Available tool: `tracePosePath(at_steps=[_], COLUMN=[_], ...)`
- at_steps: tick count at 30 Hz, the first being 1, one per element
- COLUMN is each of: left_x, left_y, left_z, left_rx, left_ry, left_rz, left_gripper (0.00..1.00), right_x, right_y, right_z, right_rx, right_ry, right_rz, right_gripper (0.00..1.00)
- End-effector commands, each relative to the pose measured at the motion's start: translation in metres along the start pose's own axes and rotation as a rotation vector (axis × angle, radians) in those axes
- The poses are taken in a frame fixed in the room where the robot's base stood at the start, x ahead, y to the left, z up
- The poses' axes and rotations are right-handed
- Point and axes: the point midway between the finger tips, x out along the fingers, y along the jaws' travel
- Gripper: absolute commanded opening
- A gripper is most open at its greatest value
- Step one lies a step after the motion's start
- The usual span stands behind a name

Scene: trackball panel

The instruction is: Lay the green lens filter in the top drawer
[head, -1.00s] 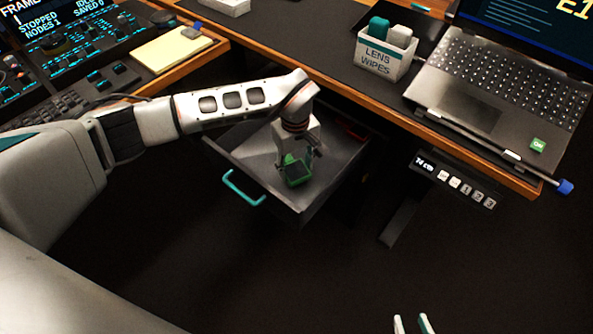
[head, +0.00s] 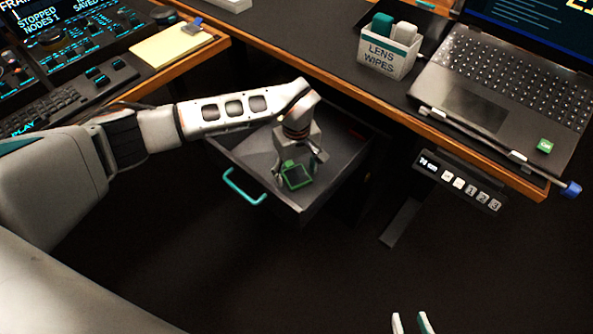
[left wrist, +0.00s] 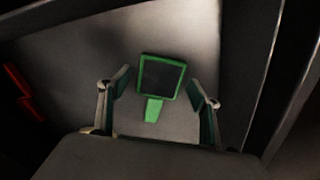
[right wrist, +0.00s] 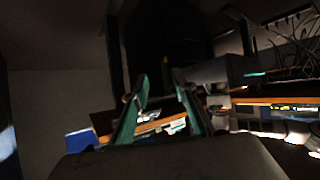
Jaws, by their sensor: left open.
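The green lens filter (head: 297,176), a square green frame with a dark pane and a short tab, appears to lie on the floor of the open drawer (head: 249,151). In the left wrist view the filter (left wrist: 162,77) sits between my left gripper's fingers (left wrist: 163,88), with a gap on both sides. My left gripper (head: 299,166) is open, low inside the drawer and just over the filter. My right gripper (head: 411,323) is empty and open at the bottom edge of the head view, away from the drawer; its fingers also show in the right wrist view (right wrist: 160,88).
The drawer has a teal handle (head: 244,187) at its front. A red item (left wrist: 19,88) lies at the drawer's side. On the desk stand a lens wipes box (head: 386,54) and a laptop (head: 500,85). A control strip (head: 460,181) hangs under the desk edge.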

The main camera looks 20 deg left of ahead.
Motion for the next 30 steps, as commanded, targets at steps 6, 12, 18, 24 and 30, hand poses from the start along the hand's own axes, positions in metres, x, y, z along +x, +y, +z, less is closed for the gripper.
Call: tracePosePath(at_steps=[6,12,18,24,30], left_x=[-0.034,-0.078,-0.109,-0.122,-0.122], left_y=[0.003,0.003,0.002,0.001,0.0], left_z=[-0.003,-0.004,-0.002,-0.001,0.0], left_rx=[0.0,0.001,-0.001,-0.001,-0.001], left_ry=[0.01,0.012,0.007,0.002,-0.001], left_rz=[0.01,0.012,0.007,0.003,0.0], left_gripper=[0.63,0.63,0.63,0.63,0.63], right_x=[-0.002,-0.006,-0.011,-0.013,-0.013], right_y=[0.007,0.018,0.027,0.027,0.026], right_z=[-0.012,0.003,0.021,0.03,0.031], right_rx=[-0.023,-0.055,-0.084,-0.087,-0.086], right_ry=[0.014,-0.028,-0.076,-0.094,-0.095], right_rz=[0.01,0.031,0.045,0.043,0.042], right_gripper=[0.27,0.27,0.27,0.27,0.27])
